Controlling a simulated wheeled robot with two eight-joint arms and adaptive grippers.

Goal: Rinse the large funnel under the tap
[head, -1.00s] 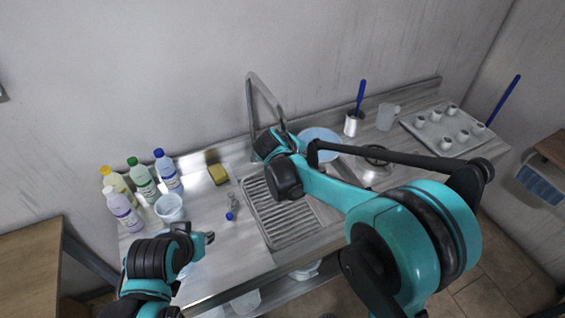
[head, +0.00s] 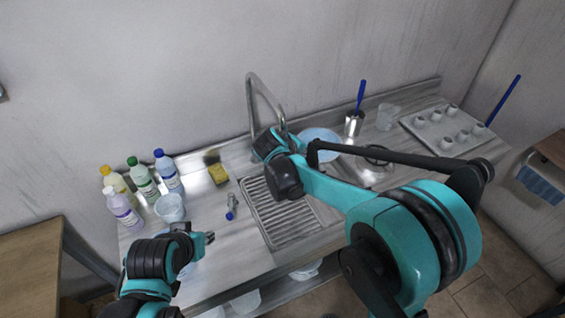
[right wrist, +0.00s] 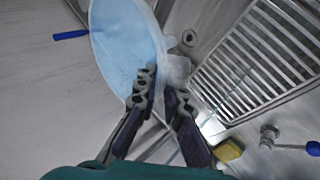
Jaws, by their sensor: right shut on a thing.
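The large funnel (head: 322,139) is light blue and lies behind my right arm in the head view, partly hidden by it. In the right wrist view the funnel (right wrist: 115,42) shows its wide mouth. My right gripper (right wrist: 160,92) is shut on it near its narrower, paler part. In the head view my right gripper's fingers are hidden behind the arm. The tall bent metal tap (head: 251,100) rises at the back of the counter, just left of the funnel. My left gripper (head: 208,238) is over the counter's front left, apart from the funnel; its fingers are too small to judge.
A ribbed draining grid (head: 285,226) lies mid-counter. Several bottles (head: 143,180) and a cup (head: 170,207) stand left, with a yellow sponge (head: 217,174) and a blue-ended fitting (head: 231,212) between. A brush pot (head: 353,125), a jug (head: 387,117) and a tray of small cups (head: 421,128) stand right.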

